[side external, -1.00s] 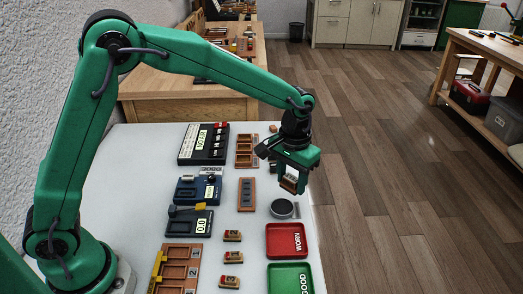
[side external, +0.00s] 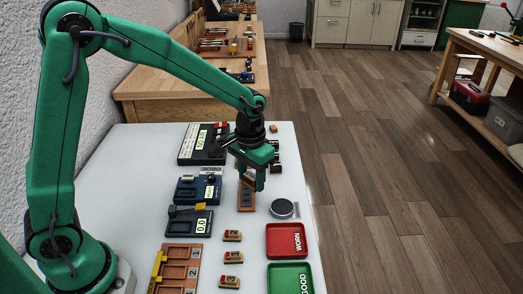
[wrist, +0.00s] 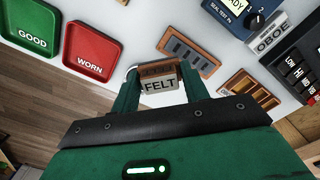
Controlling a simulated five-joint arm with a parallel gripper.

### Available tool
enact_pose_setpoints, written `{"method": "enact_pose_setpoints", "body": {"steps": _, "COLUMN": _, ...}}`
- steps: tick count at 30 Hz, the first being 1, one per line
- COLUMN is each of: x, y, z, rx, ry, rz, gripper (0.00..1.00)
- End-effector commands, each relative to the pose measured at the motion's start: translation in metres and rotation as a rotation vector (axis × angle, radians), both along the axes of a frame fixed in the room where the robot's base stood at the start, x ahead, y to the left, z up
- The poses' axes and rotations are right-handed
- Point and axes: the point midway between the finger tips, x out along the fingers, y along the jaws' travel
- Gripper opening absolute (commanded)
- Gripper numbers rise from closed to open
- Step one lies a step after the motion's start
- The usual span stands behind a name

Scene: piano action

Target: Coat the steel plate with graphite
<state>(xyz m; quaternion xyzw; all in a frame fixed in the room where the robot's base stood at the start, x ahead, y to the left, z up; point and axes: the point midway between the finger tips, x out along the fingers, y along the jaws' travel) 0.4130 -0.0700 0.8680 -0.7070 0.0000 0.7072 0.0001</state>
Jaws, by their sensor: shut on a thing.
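My gripper (side external: 252,182) is shut on a small brown block with a pale label reading FELT (wrist: 160,86). It holds the block at the near side of a brown slotted holder (side external: 246,199), which also shows beyond the block in the wrist view (wrist: 188,52). Whether the block touches the holder I cannot tell. A round grey dish or disc (side external: 283,208) stands right of the holder; in the wrist view it is mostly hidden behind my gripper. I cannot tell for sure which piece is the steel plate, and no graphite is clearly recognisable.
A red WORN tray (side external: 286,241) and a green GOOD tray (side external: 290,278) lie at the front right. Dark testers (side external: 198,189) stand left of the holder. Several small labelled blocks (side external: 231,257) lie in front. The table's right edge is close to the dish.

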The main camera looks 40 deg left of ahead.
Motion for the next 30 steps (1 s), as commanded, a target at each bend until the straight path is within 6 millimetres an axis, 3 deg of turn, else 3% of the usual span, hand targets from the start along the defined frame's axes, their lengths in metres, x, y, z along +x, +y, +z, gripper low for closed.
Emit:
{"method": "enact_pose_setpoints", "body": {"steps": 4, "x": -0.009, "y": 0.011, "z": -0.002, "rx": 0.0, "ry": -0.001, "rz": 0.0, "gripper": 0.27}}
{"method": "enact_pose_setpoints", "body": {"steps": 14, "x": -0.011, "y": 0.013, "z": -0.007, "rx": 0.0, "ry": 0.001, "rz": -0.001, "gripper": 0.27}}
{"method": "enact_pose_setpoints", "body": {"steps": 30, "x": -0.011, "y": 0.013, "z": -0.054, "rx": 0.0, "ry": 0.002, "rz": -0.001, "gripper": 0.27}}
